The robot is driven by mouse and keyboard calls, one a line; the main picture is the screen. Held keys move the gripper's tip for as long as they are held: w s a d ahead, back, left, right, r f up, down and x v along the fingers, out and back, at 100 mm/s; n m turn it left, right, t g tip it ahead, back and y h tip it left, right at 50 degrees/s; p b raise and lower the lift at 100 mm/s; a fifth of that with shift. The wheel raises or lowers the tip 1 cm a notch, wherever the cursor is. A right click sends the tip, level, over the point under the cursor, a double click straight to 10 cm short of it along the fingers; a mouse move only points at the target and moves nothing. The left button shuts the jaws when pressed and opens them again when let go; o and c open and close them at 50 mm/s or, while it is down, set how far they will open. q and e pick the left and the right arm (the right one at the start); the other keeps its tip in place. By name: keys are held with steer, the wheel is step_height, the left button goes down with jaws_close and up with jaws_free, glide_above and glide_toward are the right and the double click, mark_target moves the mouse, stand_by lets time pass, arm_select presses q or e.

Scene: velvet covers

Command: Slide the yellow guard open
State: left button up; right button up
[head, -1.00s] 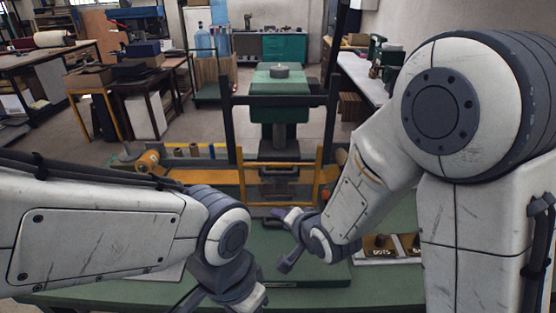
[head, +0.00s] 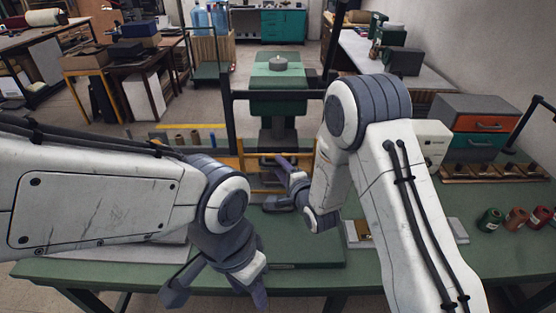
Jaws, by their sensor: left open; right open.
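The yellow guard (head: 241,157) is a frame of bars low on the front of the green press (head: 278,105), between its dark posts. Its right part is largely hidden behind my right arm. My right gripper (head: 279,184) is open, its fingers pointing left in front of the guard's bars. I cannot tell whether a finger touches a bar. My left gripper (head: 217,291) is open and empty, low over the front of the green table, well short of the guard.
A green table (head: 497,260) spans the front. At right are a cabinet with orange and teal drawers (head: 483,124), a wooden rack (head: 487,173) and several spools (head: 491,219). Small spools (head: 180,138) stand left of the guard. A flat dark green plate (head: 312,251) lies in front of the press.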

steer(key=shift+x, duration=1.1)
jaws_close()
stand_by(0.7)
